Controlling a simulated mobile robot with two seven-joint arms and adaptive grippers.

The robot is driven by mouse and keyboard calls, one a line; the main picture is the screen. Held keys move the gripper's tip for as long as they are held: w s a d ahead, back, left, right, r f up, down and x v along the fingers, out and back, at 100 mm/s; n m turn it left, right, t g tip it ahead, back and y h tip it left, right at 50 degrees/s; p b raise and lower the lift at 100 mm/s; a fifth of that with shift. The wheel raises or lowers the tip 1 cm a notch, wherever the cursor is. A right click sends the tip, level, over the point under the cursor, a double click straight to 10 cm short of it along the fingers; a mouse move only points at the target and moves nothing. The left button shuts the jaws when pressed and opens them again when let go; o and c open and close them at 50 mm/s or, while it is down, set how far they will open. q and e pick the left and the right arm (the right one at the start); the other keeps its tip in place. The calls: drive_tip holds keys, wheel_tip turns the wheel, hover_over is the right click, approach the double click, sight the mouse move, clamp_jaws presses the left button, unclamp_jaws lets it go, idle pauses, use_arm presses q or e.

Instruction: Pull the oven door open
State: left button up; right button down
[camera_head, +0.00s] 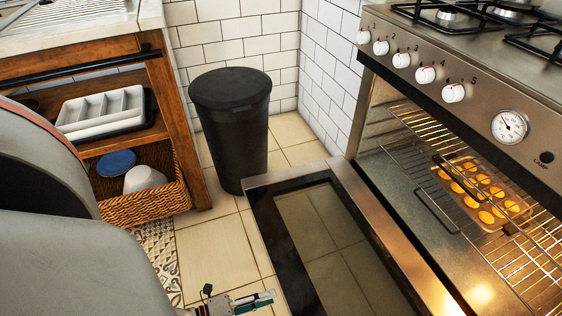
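The oven door (325,245) is swung down and open, with its dark-framed glass panel facing up. The lit oven (400,165) shows wire racks and a tray of round yellow items (480,195) inside. My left gripper (262,300) is at the bottom edge of the view, beside the near left part of the door. It is small and partly cut off, so its opening and any contact with the door are unclear. The door handle cannot be made out. My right gripper is not in view.
A black bin (231,125) stands beyond the door by the tiled wall. A wooden shelf unit at left holds a grey cutlery tray (100,112) and a wicker basket (140,205). Tiled floor (215,250) is free between shelf and door. Stove knobs (402,60) line the oven's top front.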

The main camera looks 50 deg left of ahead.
use_arm(q)
drive_tip(key=shift+v, duration=1.5)
